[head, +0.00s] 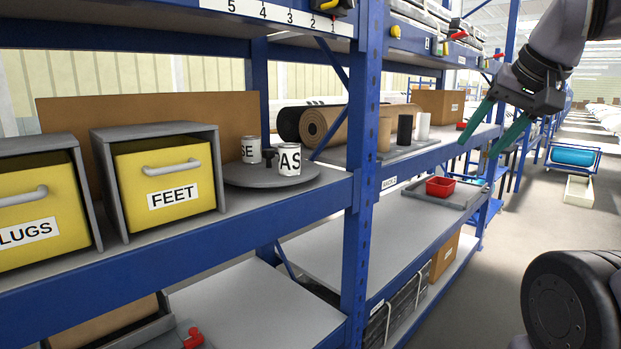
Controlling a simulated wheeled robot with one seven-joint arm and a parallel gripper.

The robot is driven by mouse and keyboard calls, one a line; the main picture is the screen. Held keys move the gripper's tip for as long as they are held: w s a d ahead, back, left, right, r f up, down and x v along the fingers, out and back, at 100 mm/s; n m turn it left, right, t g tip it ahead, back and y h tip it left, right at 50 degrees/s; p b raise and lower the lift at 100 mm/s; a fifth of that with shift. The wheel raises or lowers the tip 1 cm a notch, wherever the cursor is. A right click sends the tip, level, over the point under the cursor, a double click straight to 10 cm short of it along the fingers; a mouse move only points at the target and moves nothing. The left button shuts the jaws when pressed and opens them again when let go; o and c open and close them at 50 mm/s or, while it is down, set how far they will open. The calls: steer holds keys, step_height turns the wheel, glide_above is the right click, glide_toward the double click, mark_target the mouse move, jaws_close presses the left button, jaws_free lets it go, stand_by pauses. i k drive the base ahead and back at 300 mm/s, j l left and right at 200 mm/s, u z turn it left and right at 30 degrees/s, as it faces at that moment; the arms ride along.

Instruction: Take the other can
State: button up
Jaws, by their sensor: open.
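Two white cans with black letters stand upright on a round grey turntable (262,176) on the middle shelf. The front can (289,160) shows "AS". The rear can (250,150) shows "SE" and stands further left and back. A small dark upright piece stands between them, partly hidden. My gripper (492,133) is at the upper right, with green fingers spread apart and nothing between them. It is well away from both cans, out in front of the shelving to the right.
A yellow drawer labelled FEET (168,184) stands left of the turntable. A blue rack post (361,170) rises just right of it. A red bin (440,187) sits lower. The aisle at right has open floor.

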mark_target(289, 153)
steer(key=k+j+u, duration=0.25)
steer(key=u, duration=0.25)
steer(key=k+j+u, duration=0.15)
steer(key=j+u, duration=0.35)
steer(key=l, duration=0.1)
